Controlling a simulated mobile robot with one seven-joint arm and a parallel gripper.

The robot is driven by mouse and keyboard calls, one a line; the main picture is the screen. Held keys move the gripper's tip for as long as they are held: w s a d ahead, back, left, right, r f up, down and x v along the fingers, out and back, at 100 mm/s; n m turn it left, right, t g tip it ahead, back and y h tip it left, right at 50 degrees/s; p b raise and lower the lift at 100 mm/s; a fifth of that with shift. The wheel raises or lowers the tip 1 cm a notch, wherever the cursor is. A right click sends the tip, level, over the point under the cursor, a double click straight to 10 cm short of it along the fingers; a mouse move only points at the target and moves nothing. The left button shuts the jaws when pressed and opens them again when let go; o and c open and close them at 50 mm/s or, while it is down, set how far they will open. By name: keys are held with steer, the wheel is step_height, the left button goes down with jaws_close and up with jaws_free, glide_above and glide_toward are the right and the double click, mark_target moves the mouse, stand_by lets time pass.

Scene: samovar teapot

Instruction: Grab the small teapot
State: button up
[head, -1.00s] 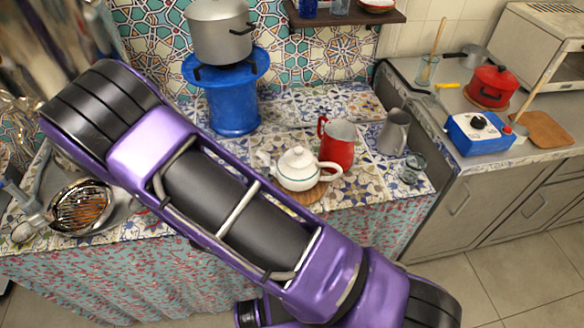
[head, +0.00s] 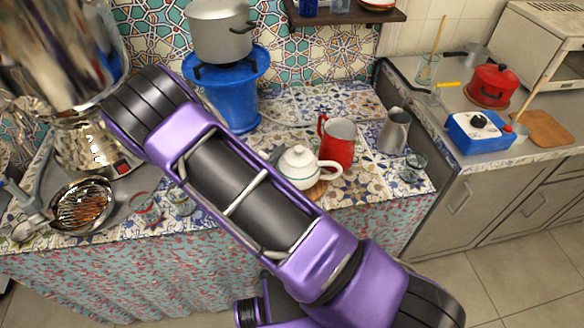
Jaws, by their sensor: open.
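The small white teapot (head: 297,170) with a lid and a dark thin band stands upright on a round wooden board (head: 316,191) on the tiled counter. Its handle points right. My arm crosses the view from lower right to upper left, in front of the counter. My gripper does not show; it is out of frame or hidden behind the arm.
A red jug (head: 337,145) stands close behind the teapot's handle. A metal pitcher (head: 394,132) and a glass (head: 413,168) are further right. A blue stand (head: 236,110) with a grey pot (head: 219,32) is behind. A shiny samovar (head: 92,148) stands left.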

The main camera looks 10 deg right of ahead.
jaws_close()
steer(key=shift+r, duration=0.15)
stand_by(1.1)
